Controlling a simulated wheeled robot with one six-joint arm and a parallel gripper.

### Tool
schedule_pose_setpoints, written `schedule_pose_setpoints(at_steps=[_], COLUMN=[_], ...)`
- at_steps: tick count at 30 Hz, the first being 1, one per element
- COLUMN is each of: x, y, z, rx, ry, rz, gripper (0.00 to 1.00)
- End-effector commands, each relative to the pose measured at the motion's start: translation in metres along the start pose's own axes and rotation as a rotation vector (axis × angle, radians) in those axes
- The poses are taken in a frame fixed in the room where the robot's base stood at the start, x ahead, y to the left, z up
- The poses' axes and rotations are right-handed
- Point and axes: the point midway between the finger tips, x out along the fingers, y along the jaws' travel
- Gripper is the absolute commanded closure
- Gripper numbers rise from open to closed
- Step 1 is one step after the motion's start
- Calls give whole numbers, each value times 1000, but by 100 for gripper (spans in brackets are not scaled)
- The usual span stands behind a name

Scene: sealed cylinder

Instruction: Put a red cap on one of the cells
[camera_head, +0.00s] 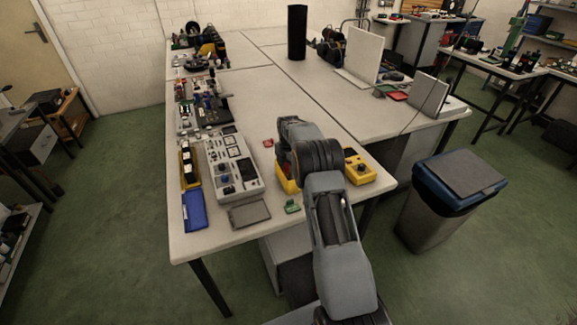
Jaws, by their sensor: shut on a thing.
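My arm reaches over the near end of the long table (254,104), and its wrist is above the tabletop. My gripper's fingers are hidden behind the arm, so what they hold does not show. A small red piece (268,143) lies on the table just left of the wrist; I cannot tell whether it is a cap. A narrow yellow tray (184,184) at the left edge holds several small dark and white items, perhaps cells, too small to tell. A yellow container (287,184) stands partly hidden beside my arm.
A grey instrument panel (234,170) and a blue tray (194,212) are left of my arm. A small green piece (292,207) lies near the front edge. A yellow box with dark knobs (360,169) is to the right. A bin (448,195) stands on the floor.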

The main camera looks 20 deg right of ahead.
Motion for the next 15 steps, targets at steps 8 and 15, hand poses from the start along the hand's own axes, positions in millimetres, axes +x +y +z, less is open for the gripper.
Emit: schedule_pose_setpoints(at_steps=[8, 15], x=[0, 4], y=[0, 0], z=[0, 0], rx=[0, 0], ry=[0, 0], rz=[0, 0], gripper=[72, 72])
